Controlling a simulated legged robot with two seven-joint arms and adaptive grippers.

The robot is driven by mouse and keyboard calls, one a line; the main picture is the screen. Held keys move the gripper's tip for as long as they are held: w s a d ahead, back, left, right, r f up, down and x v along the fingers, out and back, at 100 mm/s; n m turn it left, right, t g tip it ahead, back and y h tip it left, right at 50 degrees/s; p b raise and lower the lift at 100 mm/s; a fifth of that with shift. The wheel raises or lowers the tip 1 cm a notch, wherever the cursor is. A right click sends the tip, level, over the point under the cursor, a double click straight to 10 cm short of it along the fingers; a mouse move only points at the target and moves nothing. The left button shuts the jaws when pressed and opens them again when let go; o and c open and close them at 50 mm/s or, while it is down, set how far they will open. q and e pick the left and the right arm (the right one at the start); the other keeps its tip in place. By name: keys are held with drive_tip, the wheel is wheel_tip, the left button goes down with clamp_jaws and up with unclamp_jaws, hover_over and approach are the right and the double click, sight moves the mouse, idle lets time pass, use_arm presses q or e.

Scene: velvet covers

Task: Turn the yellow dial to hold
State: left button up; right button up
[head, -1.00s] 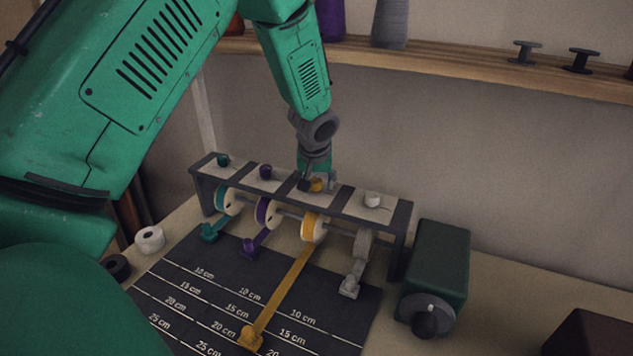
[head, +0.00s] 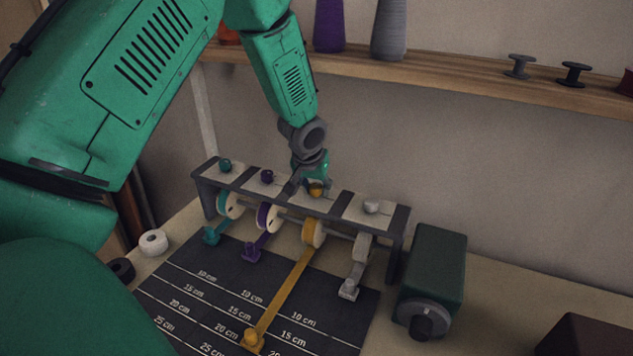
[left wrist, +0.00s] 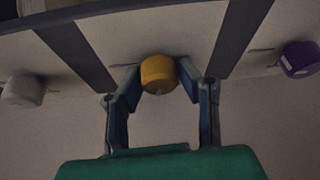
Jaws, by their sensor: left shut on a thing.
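The yellow dial (head: 316,190) sits on a pale panel on top of the dark rack (head: 334,207), between the purple dial (head: 267,177) and the white dial (head: 371,207). My left gripper (head: 308,187) is at the yellow dial, coming from above and behind. In the left wrist view the yellow dial (left wrist: 158,74) is between the two fingertips of the left gripper (left wrist: 157,78), which is shut on it. A small pale mark shows on the dial's lower edge. I cannot read any hold mark on the panel. My right gripper is not in view.
A yellow ribbon (head: 284,293) runs from its spool onto the dark measuring mat (head: 225,262). A green box with a dark knob (head: 435,275) stands right of the rack. A wooden shelf (head: 440,75) with spools runs along the back wall.

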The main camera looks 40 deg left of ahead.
use_arm(q)
drive_tip(key=m+h+p, duration=0.1)
drive_tip(key=m+p, duration=0.2)
drive_tip(key=m, duration=0.1)
drive_tip(key=shift+a+r+m+t+h+p, duration=0.1)
drive_tip(key=shift+r+m+t+h+p, duration=0.05)
drive_tip(key=shift+m+t+h+p, duration=0.2)
drive_tip(key=shift+m+h+p, duration=0.35)
drive_tip(key=shift+m+p, duration=0.25)
drive_tip(key=shift+m, duration=0.25)
drive_tip(key=shift+m+h, duration=0.4)
drive_tip(key=shift+m, duration=0.5)
drive_tip(key=m, duration=0.2)
drive_tip(key=shift+w+f+m+h, duration=0.1)
drive_tip(key=shift+f+m+h, duration=0.1)
drive_tip(key=shift+m+h, duration=0.15)
drive_tip(key=shift+m+g+h+b, duration=0.65)
drive_tip(key=shift+m+g+b, duration=0.25)
drive_tip(key=shift+m, duration=1.05)
drive_tip(key=shift+r, duration=0.1)
drive_tip(key=o, duration=1.1)
drive_tip(key=shift+o, duration=0.2)
drive_tip(key=shift+a, duration=0.1)
